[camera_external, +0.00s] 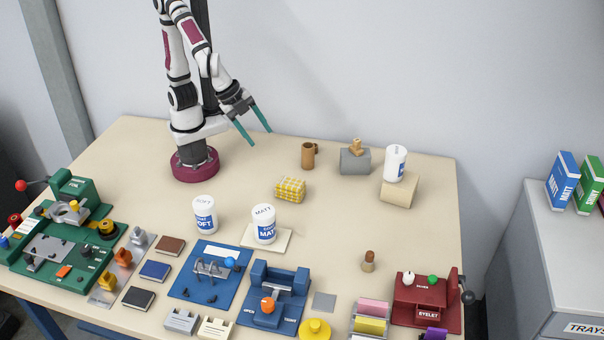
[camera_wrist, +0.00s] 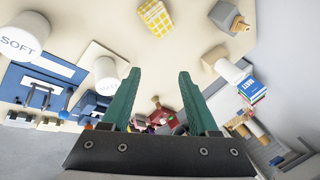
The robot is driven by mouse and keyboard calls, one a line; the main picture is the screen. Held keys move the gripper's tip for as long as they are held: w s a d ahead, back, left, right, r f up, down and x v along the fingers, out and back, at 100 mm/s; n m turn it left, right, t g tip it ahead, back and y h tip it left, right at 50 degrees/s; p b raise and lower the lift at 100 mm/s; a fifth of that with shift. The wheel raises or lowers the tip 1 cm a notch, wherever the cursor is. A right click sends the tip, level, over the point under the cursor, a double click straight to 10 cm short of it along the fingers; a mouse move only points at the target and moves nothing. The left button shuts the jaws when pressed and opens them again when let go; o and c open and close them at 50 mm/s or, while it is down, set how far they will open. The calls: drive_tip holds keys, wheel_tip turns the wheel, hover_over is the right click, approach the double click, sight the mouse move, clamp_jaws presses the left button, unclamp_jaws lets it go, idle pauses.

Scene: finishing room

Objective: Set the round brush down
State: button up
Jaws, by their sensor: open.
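My gripper (camera_external: 261,138) is open and empty, raised above the back left of the table. Its two green fingers also show spread apart in the wrist view (camera_wrist: 159,73), with nothing between them. A small upright piece with a tan lower part and brown top (camera_external: 368,261), which may be the round brush, stands on the table at the front right, well apart from my gripper. A wooden piece (camera_external: 356,146) sits on a grey block (camera_external: 354,164) at the back; I cannot tell for certain which of the two is the round brush.
Green, blue and red (camera_external: 427,303) fixtures line the front.

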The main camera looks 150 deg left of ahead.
drive_tip(key=s+d+f+m+g+h, duration=0.1)
drive_tip(key=s+d, duration=0.3)
drive_tip(key=s, duration=0.4)
drive_tip(key=s+d+f+m+g+h, duration=0.1)
drive_tip(key=s+d+m, duration=0.3)
drive_tip(key=s, duration=0.4)
drive_tip(key=shift+s+f+g+h, duration=0.15)
drive_tip(key=shift+f+g+h, duration=0.15)
drive_tip(key=shift+h, duration=0.2)
